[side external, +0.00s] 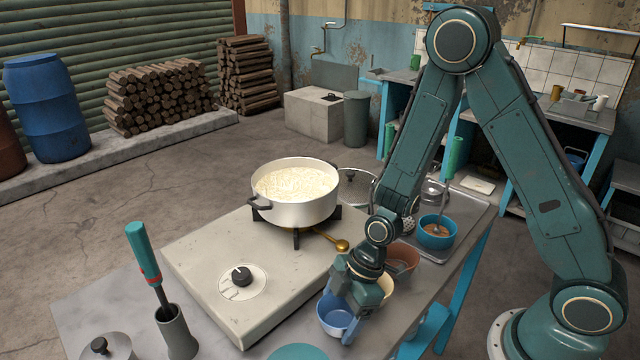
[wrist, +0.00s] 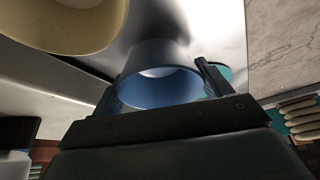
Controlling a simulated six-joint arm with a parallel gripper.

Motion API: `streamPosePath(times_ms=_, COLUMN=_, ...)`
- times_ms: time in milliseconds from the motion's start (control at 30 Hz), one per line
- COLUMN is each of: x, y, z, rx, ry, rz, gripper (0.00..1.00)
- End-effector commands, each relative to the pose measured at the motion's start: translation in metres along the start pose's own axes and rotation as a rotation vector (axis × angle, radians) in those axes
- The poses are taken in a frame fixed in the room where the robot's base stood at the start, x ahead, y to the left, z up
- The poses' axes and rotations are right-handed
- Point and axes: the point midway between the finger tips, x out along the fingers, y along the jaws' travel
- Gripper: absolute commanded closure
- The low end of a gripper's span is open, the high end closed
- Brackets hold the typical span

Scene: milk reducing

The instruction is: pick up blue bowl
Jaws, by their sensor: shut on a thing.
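The blue bowl (side external: 334,315) is at the front of the counter in the side view, just right of the stove block's front corner. My gripper (side external: 352,308) is over its right side and shut on it. In the wrist view the blue bowl (wrist: 160,90) sits between the dark fingers of my gripper (wrist: 160,108), its opening and inner wall showing. Part of its right side is hidden by my gripper in the side view. I cannot tell whether its base touches the counter.
A cream bowl (side external: 385,288) and a brown bowl (side external: 402,260) stand close behind my gripper. A white pot (side external: 295,212) of milk sits on the stove block (side external: 205,255). A teal bowl (side external: 436,236) stands on the tray at right. A teal disc (side external: 298,353) lies at the front edge.

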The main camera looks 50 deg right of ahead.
Motion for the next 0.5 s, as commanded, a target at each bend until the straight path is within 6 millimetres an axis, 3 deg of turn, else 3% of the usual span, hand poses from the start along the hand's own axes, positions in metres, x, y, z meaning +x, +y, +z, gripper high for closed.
streamPosePath(times_ms=500, x=-0.064, y=0.001, z=-0.027, rx=-0.002, ry=0.003, rz=0.006, gripper=0.48)
